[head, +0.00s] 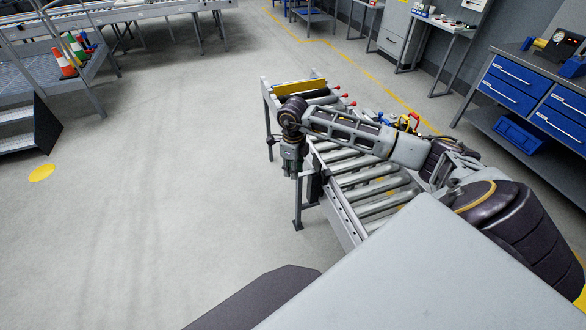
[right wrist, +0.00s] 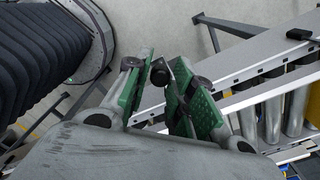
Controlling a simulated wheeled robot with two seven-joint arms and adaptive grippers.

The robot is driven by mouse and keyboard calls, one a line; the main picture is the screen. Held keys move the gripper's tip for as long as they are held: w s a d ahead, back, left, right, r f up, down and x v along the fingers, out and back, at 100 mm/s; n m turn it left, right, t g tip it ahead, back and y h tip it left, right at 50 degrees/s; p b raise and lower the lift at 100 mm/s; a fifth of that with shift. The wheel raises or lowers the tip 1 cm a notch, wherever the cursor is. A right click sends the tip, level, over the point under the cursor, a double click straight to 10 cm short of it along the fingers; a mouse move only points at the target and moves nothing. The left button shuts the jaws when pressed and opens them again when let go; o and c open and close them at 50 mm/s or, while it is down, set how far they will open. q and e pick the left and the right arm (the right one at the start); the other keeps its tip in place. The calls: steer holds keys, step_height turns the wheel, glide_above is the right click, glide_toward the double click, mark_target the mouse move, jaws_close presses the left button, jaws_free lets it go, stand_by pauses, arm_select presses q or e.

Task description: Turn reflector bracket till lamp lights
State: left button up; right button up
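My right gripper (head: 291,168) hangs down beside the left side of the roller conveyor (head: 352,222) in the head view. In the right wrist view its green-padded fingers (right wrist: 160,80) stand apart, with a small dark round part (right wrist: 158,72) between their tips. I cannot tell whether that part is the reflector bracket, nor whether the fingers press on it. A black block (head: 315,184) sits at the conveyor's side rail near the gripper. I cannot make out a lamp or whether one is lit. My left gripper is out of view.
A yellow bar (head: 300,87) crosses the conveyor's far end. A blue drawer bench (head: 530,85) stands at the right. Steps (head: 18,125) and a platform with cones (head: 64,62) stand at the left. The floor left of the conveyor is clear.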

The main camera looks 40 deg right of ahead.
steer(key=shift+o, duration=1.1)
step_height(320, 180, up, 12)
steer(key=shift+a, duration=0.1)
stand_by(0.7)
